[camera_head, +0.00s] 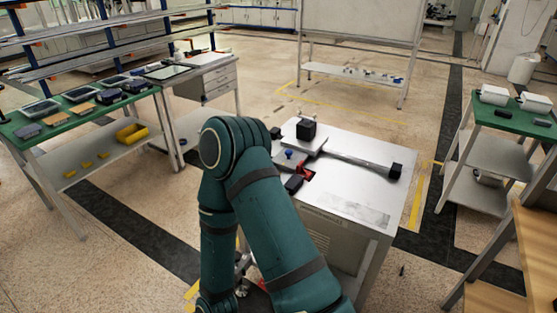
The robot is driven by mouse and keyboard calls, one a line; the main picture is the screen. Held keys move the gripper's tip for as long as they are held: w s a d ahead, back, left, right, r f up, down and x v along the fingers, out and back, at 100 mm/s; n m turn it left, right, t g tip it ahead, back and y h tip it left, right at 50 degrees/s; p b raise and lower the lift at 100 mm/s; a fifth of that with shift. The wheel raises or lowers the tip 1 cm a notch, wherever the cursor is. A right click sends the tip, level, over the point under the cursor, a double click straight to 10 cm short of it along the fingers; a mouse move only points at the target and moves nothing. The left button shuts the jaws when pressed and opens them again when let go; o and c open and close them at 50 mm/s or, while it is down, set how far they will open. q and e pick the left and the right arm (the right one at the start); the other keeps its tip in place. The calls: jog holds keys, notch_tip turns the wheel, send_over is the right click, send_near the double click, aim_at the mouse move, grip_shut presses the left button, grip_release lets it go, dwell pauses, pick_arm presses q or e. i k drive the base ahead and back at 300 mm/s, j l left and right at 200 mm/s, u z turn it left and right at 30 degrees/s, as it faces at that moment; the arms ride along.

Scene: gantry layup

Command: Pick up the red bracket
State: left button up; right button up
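The red bracket (306,173) is a small red piece on the near left part of the white-topped cabinet (345,195). It lies among dark parts, and my teal arm stands just left of and in front of it, so part of its surroundings is hidden. The arm is bent, with its elbow high and its forearm pointing down beside the cabinet. Neither gripper shows clearly in the head view, and nothing is seen touching the bracket.
A black block (306,130) on a grey plate, a long grey bar with a black end (395,170) and a blue knob (289,153) are close to the bracket. A green-topped bench (60,122) stands left, another (510,122) right. The cabinet top's front right is clear.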

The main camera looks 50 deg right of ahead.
aim_at(301, 169)
jog(key=i, duration=1.45)
jog(key=i+z, duration=0.45)
jog(key=i+j+z, duration=0.2)
jog(key=z, duration=3.4)
jog(key=j, duration=0.1)
